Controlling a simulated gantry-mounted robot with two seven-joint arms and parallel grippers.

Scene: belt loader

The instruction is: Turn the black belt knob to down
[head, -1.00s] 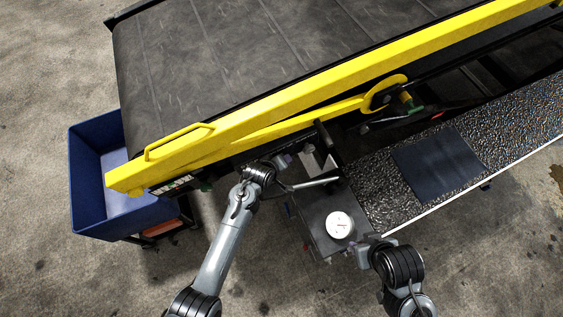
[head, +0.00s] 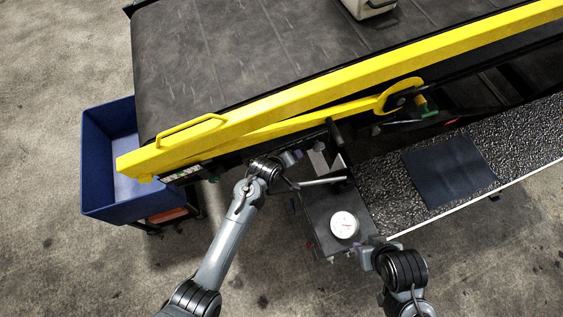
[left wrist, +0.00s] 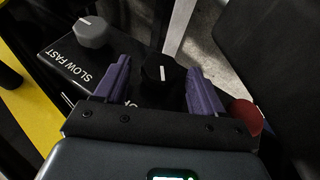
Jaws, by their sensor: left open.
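The black belt knob (left wrist: 162,74) shows in the left wrist view with a pale pointer line on its top. It sits on a black control panel (left wrist: 60,66). My left gripper (left wrist: 158,67) is open, with one purple finger on each side of the knob. I cannot tell whether either finger touches it. The knob's lettering is mostly hidden behind the left finger. In the head view my left gripper (head: 292,157) is at the panel beside the yellow rail, and the knob cannot be made out. My right gripper (head: 366,251) is beside the white gauge; its fingers are unclear.
A grey knob (left wrist: 92,32) marked SLOW FAST is left of the black knob, and a red button (left wrist: 246,116) is to the right. A yellow rail (head: 300,95) runs along the belt (head: 230,50). A pale case (head: 370,8) lies on the belt. A blue bin (head: 98,165) stands left.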

